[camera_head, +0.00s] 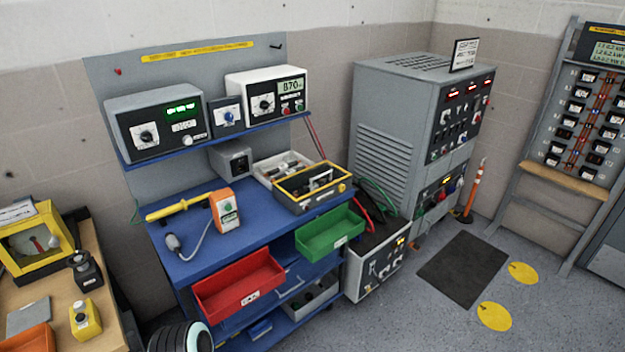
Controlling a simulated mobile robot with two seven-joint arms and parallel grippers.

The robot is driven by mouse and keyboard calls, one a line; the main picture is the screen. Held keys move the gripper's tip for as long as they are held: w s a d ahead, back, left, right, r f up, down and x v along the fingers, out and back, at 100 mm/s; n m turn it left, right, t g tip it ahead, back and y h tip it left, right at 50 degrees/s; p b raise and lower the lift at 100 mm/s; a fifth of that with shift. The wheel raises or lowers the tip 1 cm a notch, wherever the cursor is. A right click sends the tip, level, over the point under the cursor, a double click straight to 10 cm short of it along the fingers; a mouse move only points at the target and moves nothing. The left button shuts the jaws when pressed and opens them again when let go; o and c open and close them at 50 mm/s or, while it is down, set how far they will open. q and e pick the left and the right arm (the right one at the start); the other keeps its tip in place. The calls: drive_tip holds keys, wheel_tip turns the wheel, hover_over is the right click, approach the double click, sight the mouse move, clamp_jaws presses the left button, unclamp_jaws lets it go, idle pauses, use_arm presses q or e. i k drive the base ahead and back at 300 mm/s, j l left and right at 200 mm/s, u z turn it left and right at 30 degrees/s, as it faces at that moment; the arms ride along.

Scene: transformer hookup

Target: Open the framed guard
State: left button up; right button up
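A yellow-framed box (12,262) stands on the wooden-topped bench at the left edge, partly cut off by the picture. Its yellow frame surrounds a pale panel with a red pointer or lever behind it. The frame appears to be down over the panel, but I cannot be sure that it is shut. A second yellow-framed box (338,194) with a dark inside and a handle across its top sits on the blue bench. I cannot tell for certain which one is the framed guard.
The wooden-topped bench (85,320) also holds a black knobbed device (86,272) and a yellow button box (85,320). The blue bench (270,222) carries instruments, an orange tester (225,211), and red (240,284) and green (328,233) bins.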

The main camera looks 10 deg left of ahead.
sight(330, 171)
drive_tip(key=i+u, duration=0.1)
drive_tip(key=u, duration=0.6)
drive_tip(key=i+l+u, duration=0.15)
drive_tip(key=l+u, duration=0.15)
drive_tip(key=i+l+u, duration=0.1)
drive_tip(key=l+u, duration=0.15)
drive_tip(key=i+l+u, duration=0.1)
drive_tip(key=l+u, duration=0.2)
drive_tip(key=i+l+u, duration=0.1)
drive_tip(key=l, duration=0.45)
drive_tip(key=i+l+u, duration=0.15)
drive_tip(key=l, duration=0.45)
drive_tip(key=k, duration=0.05)
